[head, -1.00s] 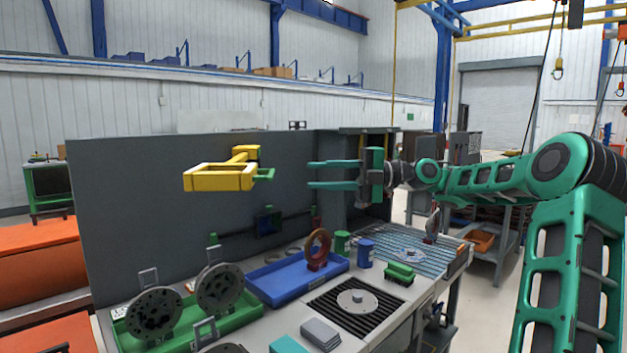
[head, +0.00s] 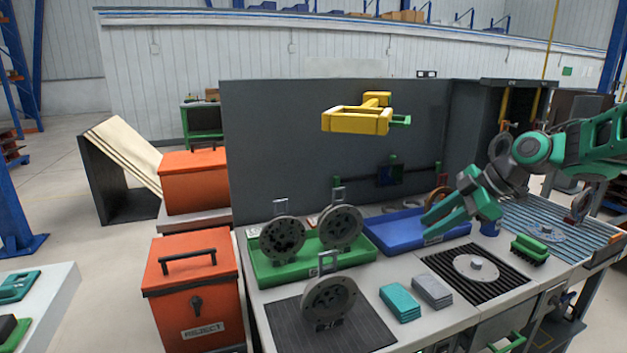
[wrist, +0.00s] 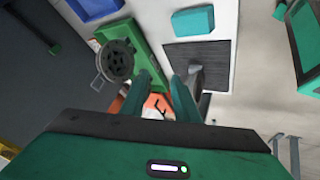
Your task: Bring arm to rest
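My gripper (head: 446,219) is in the head view, in front of the blue tray (head: 378,236) and above the bench. Its two green fingers point down and to the left. In the wrist view the fingers (wrist: 163,88) stand apart with a gap between them, and nothing is held. My arm reaches in from the right edge of the head view.
A green tray (head: 262,273) holds round grey discs. Another disc (head: 330,300) stands on a dark mat (head: 283,325). A yellow bracket (head: 357,120) sticks out from the back panel (head: 270,150). Orange reject bin (head: 190,300) stands left. Teal and grey blocks lie on the bench.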

